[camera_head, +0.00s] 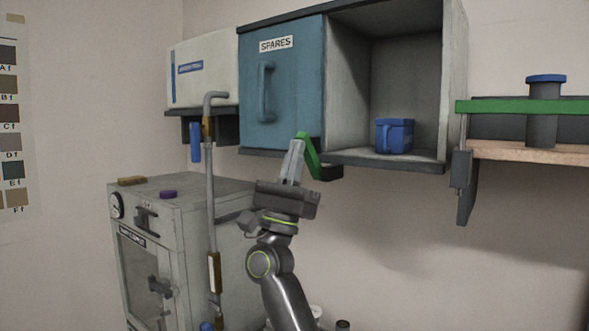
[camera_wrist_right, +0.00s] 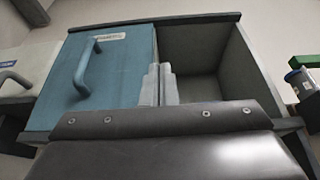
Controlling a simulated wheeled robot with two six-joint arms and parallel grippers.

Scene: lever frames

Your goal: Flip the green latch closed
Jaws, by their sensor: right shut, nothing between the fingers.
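The green latch (camera_head: 311,158) is a short green lever at the bottom edge of the wall cabinet, by the lower right corner of the blue door. It is tilted, its top leaning left, and its lower end meets a dark block (camera_head: 330,173). My right gripper (camera_head: 295,146) is shut and empty, pointing up, with its fingertips just left of the latch and partly in front of it. I cannot tell whether they touch. In the right wrist view the shut fingers (camera_wrist_right: 160,78) stand before the cabinet, and no latch shows. My left gripper is in neither view.
The blue door (camera_head: 290,85), labelled SPARES, covers the cabinet's left half. A grey oven-like unit (camera_head: 185,215) and a vertical pipe (camera_head: 210,180) stand left. A shelf (camera_head: 530,152) is right.

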